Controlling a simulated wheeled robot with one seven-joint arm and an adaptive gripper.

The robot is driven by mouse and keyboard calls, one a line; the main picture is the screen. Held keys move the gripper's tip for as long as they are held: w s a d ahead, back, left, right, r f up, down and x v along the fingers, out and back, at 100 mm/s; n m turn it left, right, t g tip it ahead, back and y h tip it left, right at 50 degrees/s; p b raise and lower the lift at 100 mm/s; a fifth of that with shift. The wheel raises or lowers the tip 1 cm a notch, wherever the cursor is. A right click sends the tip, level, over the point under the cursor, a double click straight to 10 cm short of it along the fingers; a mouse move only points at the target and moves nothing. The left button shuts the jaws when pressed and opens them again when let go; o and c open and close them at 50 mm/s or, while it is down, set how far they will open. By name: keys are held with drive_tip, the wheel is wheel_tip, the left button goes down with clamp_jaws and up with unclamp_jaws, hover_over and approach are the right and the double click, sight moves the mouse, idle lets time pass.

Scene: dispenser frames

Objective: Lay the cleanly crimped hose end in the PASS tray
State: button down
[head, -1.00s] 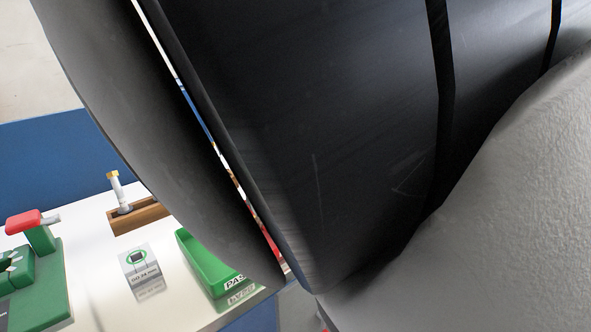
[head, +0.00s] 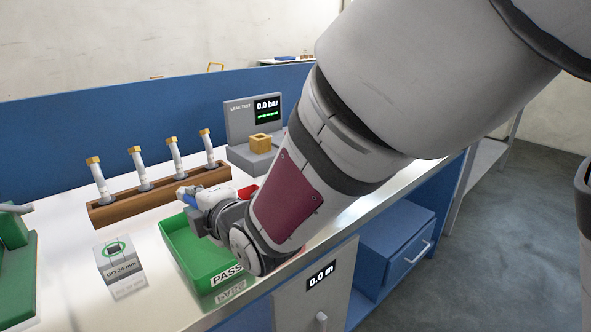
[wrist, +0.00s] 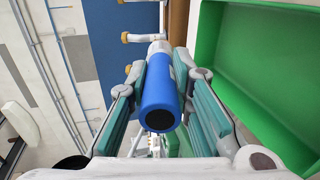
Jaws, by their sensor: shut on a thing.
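My gripper (wrist: 161,92) is shut on a blue hose piece (wrist: 158,104) with a pale fitting at its far end in the wrist view. The dark open bore of the hose faces the wrist camera. The green PASS tray (head: 198,268) stands below and around my gripper there, partly hidden by my arm. In the wrist view the PASS tray (wrist: 279,52) lies to the right of the hose. The crimp itself is too small to judge.
A wooden rack (head: 155,198) with several white, brass-tipped hose ends stands behind the tray. A grey GO gauge block (head: 116,261) is left of it. A leak tester (head: 240,120) stands at the back. A red tray (head: 248,191) is mostly hidden by my arm.

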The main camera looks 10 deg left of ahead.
drive_tip(key=shift+f+b, duration=1.5)
drive_tip(key=shift+f, duration=1.55)
drive_tip(key=c, duration=1.3)
unclamp_jaws()
drive_tip(key=shift+c, duration=0.2)
drive_tip(key=v, duration=0.7)
drive_tip(key=shift+s+d, duration=0.15)
drive_tip(key=shift+s, duration=0.05)
